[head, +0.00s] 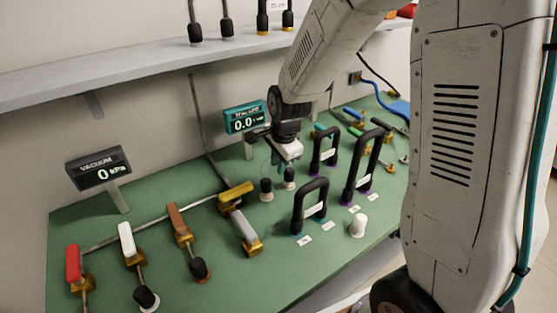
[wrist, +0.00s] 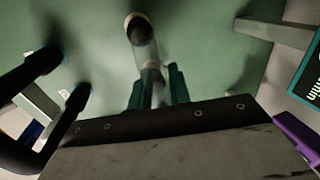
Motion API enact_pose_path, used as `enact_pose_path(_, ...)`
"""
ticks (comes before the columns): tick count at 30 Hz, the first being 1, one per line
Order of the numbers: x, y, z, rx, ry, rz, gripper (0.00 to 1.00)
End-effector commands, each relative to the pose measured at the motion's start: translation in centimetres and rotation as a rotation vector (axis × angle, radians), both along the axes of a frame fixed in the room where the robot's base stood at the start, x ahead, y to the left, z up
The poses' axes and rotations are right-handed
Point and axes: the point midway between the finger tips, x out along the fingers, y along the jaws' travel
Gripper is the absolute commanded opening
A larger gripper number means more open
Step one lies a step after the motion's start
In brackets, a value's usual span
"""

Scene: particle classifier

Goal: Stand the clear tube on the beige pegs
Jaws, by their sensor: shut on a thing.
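My gripper (head: 285,156) points down over the middle of the board, shut on the clear tube (wrist: 148,51). In the wrist view its teal fingers (wrist: 157,86) are on either side of the tube. The tube is see-through with black ends and pale beige rings, and its clear part is barely visible in the head view. There its two black ends (head: 266,186) hang or stand just below my gripper, above pale beige bases. I cannot tell whether the ends touch the beige pegs or are seated on them, as the pegs are mostly hidden.
Black U-shaped tubes (head: 310,197) with teal or purple ends stand close to the right. A white knob (head: 358,225) is in front of them. Valves with red (head: 73,262), white, brown and grey handles stand at left. The teal-framed display (head: 245,118) is behind my gripper.

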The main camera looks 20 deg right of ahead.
Motion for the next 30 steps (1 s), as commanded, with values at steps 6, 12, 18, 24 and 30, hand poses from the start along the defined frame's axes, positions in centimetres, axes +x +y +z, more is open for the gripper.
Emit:
enact_pose_path(6,0.0,0.0,-0.6,0.000,0.001,0.000,0.00)
enact_pose_path(12,0.0,0.0,-1.1,0.000,0.002,0.000,0.00)
enact_pose_path(18,0.0,0.0,-1.6,0.000,0.001,0.000,0.00)
enact_pose_path(24,0.0,0.0,-1.6,0.000,0.000,0.000,0.45)
enact_pose_path(30,0.0,0.0,-1.5,0.000,0.000,0.000,0.45)
